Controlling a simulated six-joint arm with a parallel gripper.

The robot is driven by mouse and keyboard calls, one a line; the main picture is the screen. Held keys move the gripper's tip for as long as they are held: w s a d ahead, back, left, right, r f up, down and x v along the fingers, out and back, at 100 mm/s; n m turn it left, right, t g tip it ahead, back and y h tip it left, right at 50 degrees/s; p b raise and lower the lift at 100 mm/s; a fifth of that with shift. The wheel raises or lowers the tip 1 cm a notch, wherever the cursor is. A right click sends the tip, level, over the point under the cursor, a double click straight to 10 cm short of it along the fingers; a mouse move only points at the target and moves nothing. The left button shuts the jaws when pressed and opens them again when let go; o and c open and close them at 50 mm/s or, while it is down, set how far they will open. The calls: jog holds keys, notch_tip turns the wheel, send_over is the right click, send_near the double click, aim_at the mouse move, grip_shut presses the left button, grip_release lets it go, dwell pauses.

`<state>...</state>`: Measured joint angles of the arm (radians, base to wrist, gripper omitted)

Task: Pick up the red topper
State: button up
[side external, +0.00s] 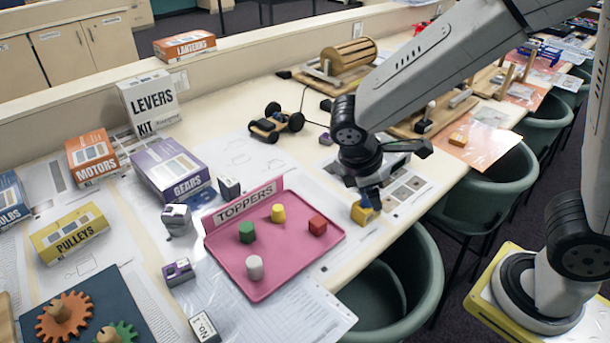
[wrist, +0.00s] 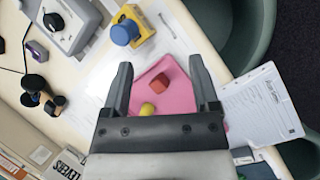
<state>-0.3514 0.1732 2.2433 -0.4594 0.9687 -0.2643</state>
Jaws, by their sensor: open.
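The red topper (side external: 318,224) is a small red block on the right part of the pink TOPPERS tray (side external: 290,262). In the wrist view the red topper (wrist: 160,83) appears between my two fingers, on the pink tray (wrist: 178,97). My gripper (side external: 368,183) is open and empty, to the right of the tray and apart from the topper. Both fingers show in the wrist view (wrist: 160,64). A yellow topper (side external: 278,213), a green topper (side external: 247,232) and a white topper (side external: 256,268) share the tray. The wrist view shows the yellow topper (wrist: 147,109) below the red one.
A yellow block with a blue cylinder (wrist: 125,32) stands close to my gripper, beside the tray. A wheeled cart (side external: 275,124) is behind the tray. Boxes, including GEARS (side external: 170,168), stand left. Paper sheets lie around the tray. Green chairs (side external: 400,285) line the table's edge.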

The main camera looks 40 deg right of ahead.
aim_at(315, 227)
jog(key=w+a+r+n+t+h, duration=0.1)
jog(key=w+a+n+t+h, duration=0.6)
jog(key=a+n, duration=0.45)
jog(key=shift+n+g+h, duration=0.25)
jog(key=shift+g+h, duration=0.15)
jog(key=shift+g, duration=0.3)
jog(key=f, duration=1.1)
jog(key=shift+s+d+f, duration=0.3)
jog(key=shift+s, duration=0.1)
jog(key=shift+f, duration=0.35)
jog(key=shift+x, duration=3.9)
jog(key=shift+r, duration=0.15)
grip_shut()
